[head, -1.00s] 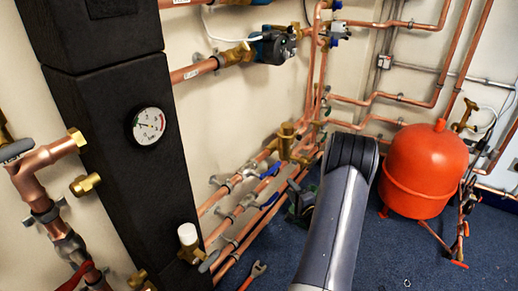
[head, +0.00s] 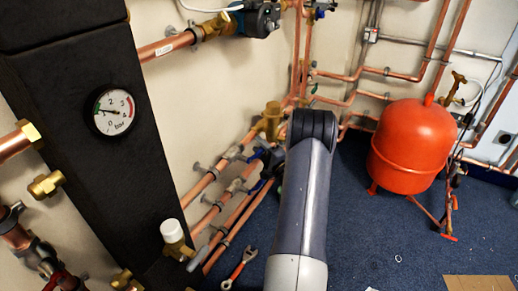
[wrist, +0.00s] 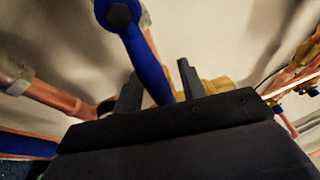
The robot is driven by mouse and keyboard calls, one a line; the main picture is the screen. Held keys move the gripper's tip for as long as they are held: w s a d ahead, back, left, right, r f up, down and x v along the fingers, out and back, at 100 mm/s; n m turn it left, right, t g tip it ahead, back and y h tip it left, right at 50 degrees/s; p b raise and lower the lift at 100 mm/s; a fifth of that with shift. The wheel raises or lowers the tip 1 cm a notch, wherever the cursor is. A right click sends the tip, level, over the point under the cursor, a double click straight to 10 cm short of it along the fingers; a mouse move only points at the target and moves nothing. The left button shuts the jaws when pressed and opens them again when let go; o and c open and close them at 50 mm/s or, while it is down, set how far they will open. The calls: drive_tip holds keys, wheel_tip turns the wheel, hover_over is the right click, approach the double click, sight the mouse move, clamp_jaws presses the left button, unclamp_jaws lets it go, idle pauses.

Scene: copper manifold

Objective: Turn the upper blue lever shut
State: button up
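In the wrist view a blue lever (wrist: 147,62) runs from a hex bolt at the top down between the fingers of my gripper (wrist: 158,80). The fingers stand apart, one on each side of the lever; contact is unclear. The black palm hides the lever's lower end. In the head view the upper blue lever (head: 256,153) and the lower blue lever (head: 257,185) sit on the slanted copper pipes, left of my arm. My arm link hides most of the gripper there.
A red tank (head: 408,147) stands to the right on blue carpet. A black column with a pressure gauge (head: 113,111) is at the left. Copper pipes (head: 215,180) run along the wall. A wrench (head: 240,268) lies on the floor. Open carpet lies right of my arm.

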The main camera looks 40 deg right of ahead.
drive_tip(key=shift+w+r, duration=0.1)
drive_tip(key=shift+w, duration=0.3)
drive_tip(key=shift+c, duration=0.3)
clamp_jaws()
